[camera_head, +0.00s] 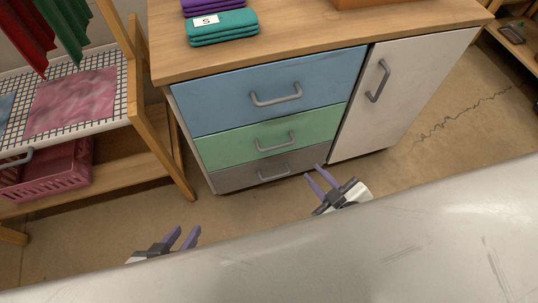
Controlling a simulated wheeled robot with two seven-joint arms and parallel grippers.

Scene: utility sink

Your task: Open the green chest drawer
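The green drawer (230,145) is the middle front of a wooden-topped chest, between a blue drawer (230,95) above and a grey drawer (230,180) below. It looks shut, with a grey bar handle (275,143) at its middle. My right gripper (316,178) is open and empty, in front of the chest near the right end of the grey drawer, below and right of the green drawer's handle. My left gripper (183,236) is open and empty, lower left, well away from the chest's front.
A white cabinet door (395,95) with a grey handle adjoins the drawers at right. A wooden rack (160,135) with a pink basket (50,172) stands at left. Folded teal cloths (228,27) lie on the chest top. A pale metal surface (400,235) fills the foreground.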

